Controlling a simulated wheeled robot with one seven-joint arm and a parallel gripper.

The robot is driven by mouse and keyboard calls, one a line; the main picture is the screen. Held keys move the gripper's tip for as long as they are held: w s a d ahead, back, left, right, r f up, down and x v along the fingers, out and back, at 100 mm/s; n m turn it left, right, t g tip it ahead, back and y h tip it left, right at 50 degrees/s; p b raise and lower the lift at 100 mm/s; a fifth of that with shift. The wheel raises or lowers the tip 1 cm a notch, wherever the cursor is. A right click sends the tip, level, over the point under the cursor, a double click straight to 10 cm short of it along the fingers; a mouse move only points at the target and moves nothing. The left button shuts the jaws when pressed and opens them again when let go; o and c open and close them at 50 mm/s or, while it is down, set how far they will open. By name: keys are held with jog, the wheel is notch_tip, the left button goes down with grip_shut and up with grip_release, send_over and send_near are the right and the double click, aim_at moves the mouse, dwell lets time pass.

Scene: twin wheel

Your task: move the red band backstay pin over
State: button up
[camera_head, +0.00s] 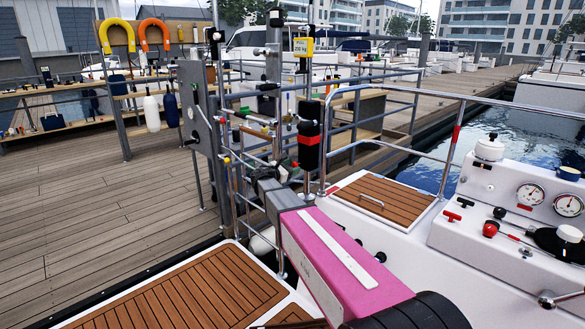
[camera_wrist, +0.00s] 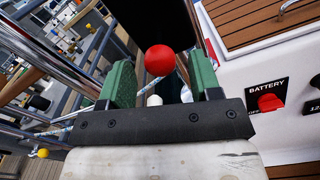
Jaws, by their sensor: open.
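A red ball-shaped knob (camera_wrist: 159,60) shows in the wrist view between the green fingers of my gripper (camera_wrist: 162,78). The fingers are spread, with gaps visible on both sides of the knob, so it is not clamped. A small white piece (camera_wrist: 154,100) lies just below the knob. I cannot tell whether the knob belongs to the red band backstay pin. In the head view, a black upright body with a red band (camera_head: 309,139) stands on the metal rail rig. My gripper's end is hard to make out there, among the rig's rods beyond my pink arm.
A white console (camera_head: 480,240) with gauges, knobs and levers stands at the right. A battery switch (camera_wrist: 270,102) is near the gripper's right side. Railings (camera_head: 455,140) and several rods crowd the rig. A wooden hatch (camera_head: 383,197) and open deck planks (camera_head: 75,220) lie around it.

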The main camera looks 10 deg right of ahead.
jog(key=v, duration=0.9)
jog(key=shift+s+a, duration=0.25)
jog(key=shift+a, duration=0.05)
jog(key=s+d+f+m+g+y, duration=0.65)
jog(key=s+d+f+m, duration=0.5)
jog(key=s+f, duration=0.35)
jog(key=s+f+m+g+y, duration=0.2)
jog(key=s+f+m+y, duration=0.1)
jog(key=s, duration=0.4)
jog(key=s+f+m+g+y, duration=0.2)
jog(key=s+f+m+y, duration=0.2)
jog(key=s+m, duration=0.3)
jog(key=shift+a+y, duration=0.25)
jog(key=shift+y, duration=0.3)
